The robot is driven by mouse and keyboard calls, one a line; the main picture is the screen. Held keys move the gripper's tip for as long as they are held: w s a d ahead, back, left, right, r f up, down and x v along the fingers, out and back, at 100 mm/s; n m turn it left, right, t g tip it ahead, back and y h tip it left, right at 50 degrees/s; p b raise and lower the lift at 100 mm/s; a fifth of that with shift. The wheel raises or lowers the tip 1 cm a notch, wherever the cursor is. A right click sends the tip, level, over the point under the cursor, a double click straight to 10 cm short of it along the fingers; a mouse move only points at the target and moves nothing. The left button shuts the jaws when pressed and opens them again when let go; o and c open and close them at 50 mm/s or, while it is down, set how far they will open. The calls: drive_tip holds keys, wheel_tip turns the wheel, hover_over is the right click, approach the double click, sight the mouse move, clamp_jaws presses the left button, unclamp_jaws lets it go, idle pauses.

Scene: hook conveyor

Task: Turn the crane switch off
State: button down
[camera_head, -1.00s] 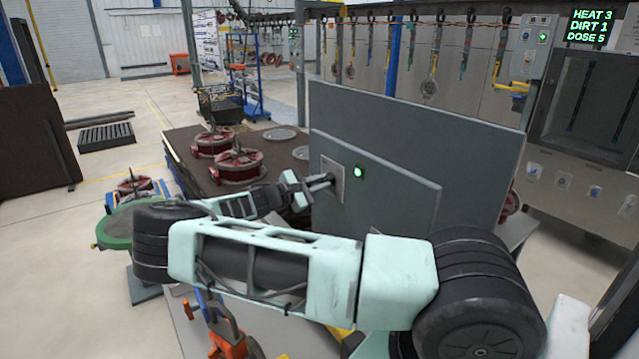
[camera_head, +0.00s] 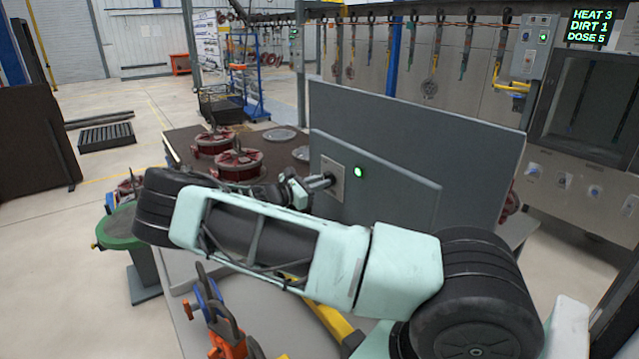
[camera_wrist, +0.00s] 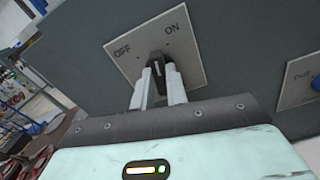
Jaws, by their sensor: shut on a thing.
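The crane switch is a black knob (camera_wrist: 157,60) on a light square plate (camera_wrist: 181,45) marked OFF at upper left and ON at upper right in the wrist view. The knob's pale mark points roughly upward in that view, between the two labels; its exact setting is hard to tell. My gripper (camera_wrist: 158,82) is shut on the knob, one finger on each side. In the head view my gripper (camera_head: 325,182) reaches the plate (camera_head: 337,172) on the grey panel, and the knob is hidden there. A green lamp (camera_head: 358,172) right of the plate is lit.
A second plate (camera_wrist: 299,93) with a blue button sits to the right in the wrist view. Red round parts (camera_head: 236,164) stand on the brown table (camera_head: 184,160) left of the panel (camera_head: 440,150). An orange and blue tool (camera_head: 224,325) is below my forearm.

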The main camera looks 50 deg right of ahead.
drive_tip(key=shift+w+n+p, duration=0.2)
drive_tip(key=shift+n+p, duration=0.5)
drive_tip(key=shift+n, duration=4.4)
drive_tip(key=c, duration=1.4)
unclamp_jaws()
drive_tip(key=shift+a+f, duration=0.1)
drive_tip(key=b+v, duration=0.7)
drive_tip(key=v, duration=1)
drive_tip(key=shift+w, duration=0.1)
